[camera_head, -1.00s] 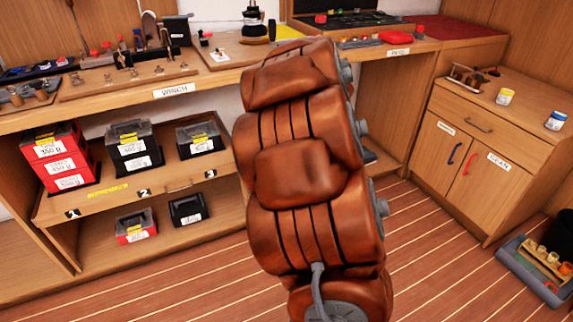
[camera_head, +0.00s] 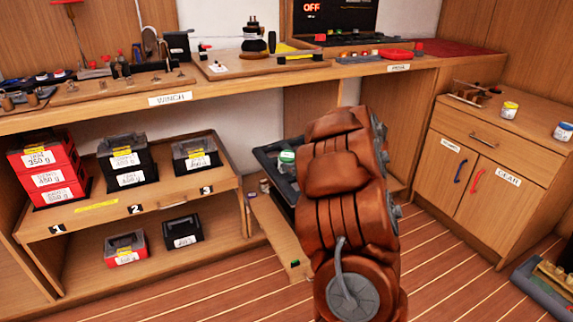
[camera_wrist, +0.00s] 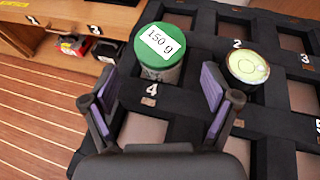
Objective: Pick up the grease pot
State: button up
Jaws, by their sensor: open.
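A pot (camera_wrist: 160,55) with a green lid marked "150 g" stands upright in the black compartment tray (camera_wrist: 200,30), by the number 4. Its green lid also shows in the head view (camera_head: 287,156), beside my arm. A smaller round pot (camera_wrist: 248,68) with a pale yellow-green top sits to its right, by the number 2. I read no name on either pot. My gripper (camera_wrist: 158,84) is open and empty, its purple-padded fingers pointing toward the green-lidded pot, which is ahead of them. In the head view my arm hides the gripper.
Shelves at left hold several red and black weight boxes (camera_head: 48,178). The winch bench (camera_head: 120,105) runs above them. The cabinet (camera_head: 480,160) at right carries a yellow-lidded jar (camera_head: 509,110) and a blue-lidded jar (camera_head: 563,131). A grey crate (camera_head: 545,295) stands on the floor at lower right.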

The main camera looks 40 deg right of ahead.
aim_at(293, 163)
jog(key=x, duration=0.4)
jog(key=shift+s+f+b, duration=0.1)
jog(key=shift+f+b, duration=0.25)
jog(key=shift+b, duration=0.05)
jog(key=shift+w+f, duration=0.1)
jog(key=shift+w, duration=0.3)
